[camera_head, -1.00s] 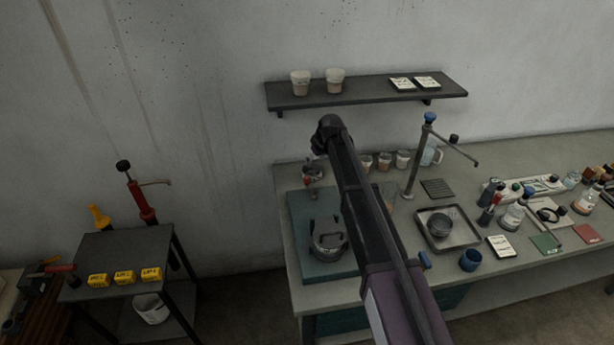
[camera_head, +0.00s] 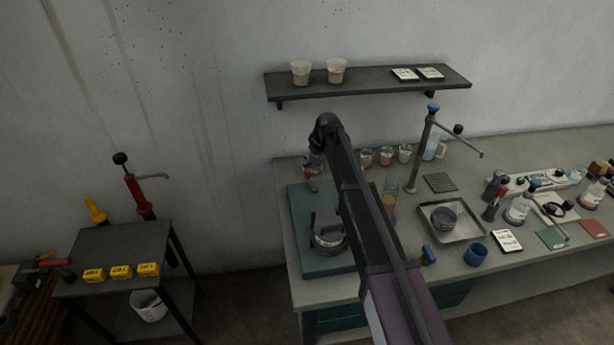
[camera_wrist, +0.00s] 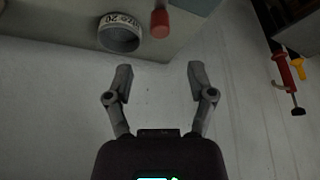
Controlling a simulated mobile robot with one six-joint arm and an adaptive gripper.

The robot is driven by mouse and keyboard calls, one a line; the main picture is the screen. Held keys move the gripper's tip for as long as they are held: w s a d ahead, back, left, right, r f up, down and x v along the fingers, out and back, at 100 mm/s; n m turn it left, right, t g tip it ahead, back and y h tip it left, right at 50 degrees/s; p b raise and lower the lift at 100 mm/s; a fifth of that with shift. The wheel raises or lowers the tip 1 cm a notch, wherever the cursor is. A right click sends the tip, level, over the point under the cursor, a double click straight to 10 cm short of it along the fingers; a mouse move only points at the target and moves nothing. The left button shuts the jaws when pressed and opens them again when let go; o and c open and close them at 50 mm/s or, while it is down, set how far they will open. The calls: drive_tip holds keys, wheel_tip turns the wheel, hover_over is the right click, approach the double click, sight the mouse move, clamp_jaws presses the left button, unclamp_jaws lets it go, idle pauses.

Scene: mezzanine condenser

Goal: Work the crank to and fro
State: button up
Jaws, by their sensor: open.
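A red-gripped handle (camera_wrist: 160,24), which looks like the crank's grip, shows at the top of the wrist view. It also shows as a small red spot (camera_head: 309,174) below my wrist in the head view. A round grey drum with number marks (camera_wrist: 120,34) is left of the grip in the wrist view. A round metal device (camera_head: 328,236) sits on the teal base (camera_head: 310,263); my arm partly covers this area. My gripper (camera_wrist: 158,70) is open and empty, its fingertips apart from the red grip, which lies beyond the gap between them.
The bench (camera_head: 375,287) carries cups, a metal tray (camera_head: 462,232), a blue cup (camera_head: 475,255) and a tall stand (camera_head: 420,150) right of my arm. A wall shelf (camera_head: 375,84) is above. A side table (camera_head: 115,245) with yellow blocks stands left, across a gap.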

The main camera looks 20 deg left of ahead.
sight(308, 170)
drive_tip(key=shift+b+x, duration=4.05)
drive_tip(key=shift+x, duration=0.65)
drive_tip(key=shift+a, duration=0.1)
clamp_jaws()
